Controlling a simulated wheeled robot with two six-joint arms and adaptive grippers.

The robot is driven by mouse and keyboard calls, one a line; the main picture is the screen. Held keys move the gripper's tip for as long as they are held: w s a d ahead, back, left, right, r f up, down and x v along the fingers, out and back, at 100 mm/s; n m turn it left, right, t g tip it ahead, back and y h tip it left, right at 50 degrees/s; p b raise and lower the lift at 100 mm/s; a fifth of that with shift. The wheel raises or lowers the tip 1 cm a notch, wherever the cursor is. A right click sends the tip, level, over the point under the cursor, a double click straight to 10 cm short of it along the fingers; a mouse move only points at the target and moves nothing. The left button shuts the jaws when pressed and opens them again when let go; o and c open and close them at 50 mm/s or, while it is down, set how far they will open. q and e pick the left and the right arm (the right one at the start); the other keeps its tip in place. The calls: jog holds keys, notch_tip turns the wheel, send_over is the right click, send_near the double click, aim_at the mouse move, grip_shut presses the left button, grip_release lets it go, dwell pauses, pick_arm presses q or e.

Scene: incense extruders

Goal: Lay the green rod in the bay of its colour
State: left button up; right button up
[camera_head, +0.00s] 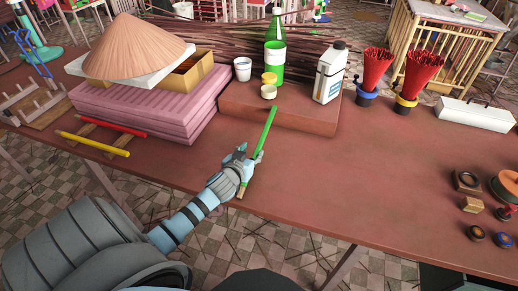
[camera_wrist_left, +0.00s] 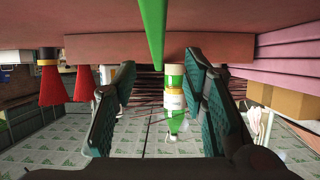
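The green rod (camera_head: 270,123) lies on the red-brown table, pointing away from me, its near end close to the front edge. My left gripper (camera_head: 250,157) is over the rod, with a finger on either side of it. In the left wrist view the picture is upside down; the rod (camera_wrist_left: 153,30) runs between the two widely spaced fingers of the gripper (camera_wrist_left: 160,85), clear of both. A wooden rack with pegs (camera_head: 40,108) stands at the far left; I cannot make out bay colours on it. My right gripper is not in view.
A red rod (camera_head: 108,124) and a yellow rod (camera_head: 94,143) lie on wooden strips at left. A pink stack (camera_head: 150,112) and a low block (camera_head: 290,118) with a green bottle (camera_head: 274,55) and white bottle (camera_head: 331,75) stand behind. The table's middle right is clear.

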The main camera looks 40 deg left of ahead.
aim_at(259, 145)
pick_arm(q)
jog(key=x, duration=0.3)
jog(key=b+x, duration=0.1)
jog(key=x, duration=0.2)
jog(key=shift+w+d+f, duration=0.1)
jog(key=shift+w+f, duration=0.1)
jog(key=shift+w, duration=0.25)
grip_shut()
